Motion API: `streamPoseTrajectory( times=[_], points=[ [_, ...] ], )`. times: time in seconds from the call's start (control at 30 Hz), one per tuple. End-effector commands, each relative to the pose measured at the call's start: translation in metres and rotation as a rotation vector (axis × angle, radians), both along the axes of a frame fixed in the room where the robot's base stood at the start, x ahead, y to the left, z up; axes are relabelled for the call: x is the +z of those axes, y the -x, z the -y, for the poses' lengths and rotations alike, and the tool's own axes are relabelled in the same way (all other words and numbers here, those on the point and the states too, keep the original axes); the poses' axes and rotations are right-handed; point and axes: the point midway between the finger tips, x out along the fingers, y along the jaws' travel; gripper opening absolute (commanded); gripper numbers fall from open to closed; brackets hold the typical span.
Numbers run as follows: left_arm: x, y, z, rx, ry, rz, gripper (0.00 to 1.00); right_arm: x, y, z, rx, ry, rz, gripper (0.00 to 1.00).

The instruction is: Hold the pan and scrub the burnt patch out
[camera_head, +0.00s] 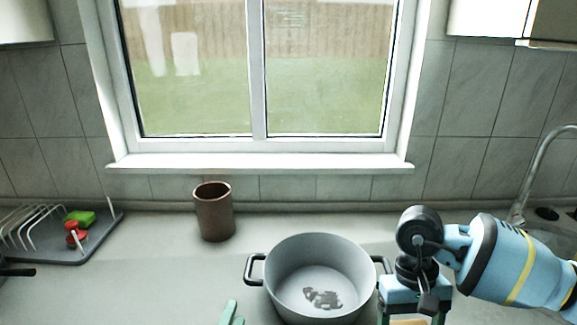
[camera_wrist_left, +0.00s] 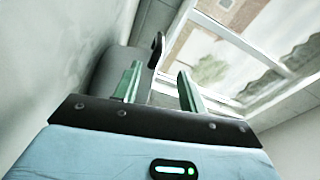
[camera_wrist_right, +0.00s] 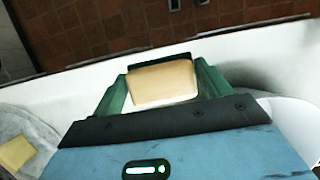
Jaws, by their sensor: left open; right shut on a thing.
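The grey two-handled pan (camera_head: 320,253) stands upright on the counter, with a dark burnt patch (camera_head: 322,298) on its inner floor. My left gripper (camera_head: 232,312) is open just left of and below the pan's left handle (camera_head: 254,268). In the left wrist view its two green fingers (camera_wrist_left: 160,85) are apart, with the dark handle (camera_wrist_left: 157,50) and the grey pan wall (camera_wrist_left: 115,72) beyond them. My right gripper (camera_wrist_right: 160,85) is shut on a tan sponge (camera_wrist_right: 160,82) with a dark layer. The sponge also shows at the head view's lower edge (camera_head: 410,322), right of the pan.
A brown cup (camera_head: 214,215) stands behind and left of the pan. A dish rack (camera_head: 75,250) with a green sponge (camera_head: 82,218) and a red item (camera_head: 73,235) is at far left. A tap (camera_head: 540,165) is at right.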

Motion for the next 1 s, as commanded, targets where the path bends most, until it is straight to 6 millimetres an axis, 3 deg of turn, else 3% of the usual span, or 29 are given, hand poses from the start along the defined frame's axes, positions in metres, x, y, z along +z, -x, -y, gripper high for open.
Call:
streamPoseTrajectory(
  times=[0.37, 1.0],
  points=[
    [0.0, -0.012, 0.001, 0.004, 0.003, -0.001, 0.42, 0.0, 0.0, 0.0, 0.0, 0.0, 0.0, 0.58],
    [0.002, -0.092, 0.011, 0.003, 0.003, -0.001, 0.42, 0.0, 0.0, 0.0, 0.0, 0.0, 0.0, 0.58]
  ],
)
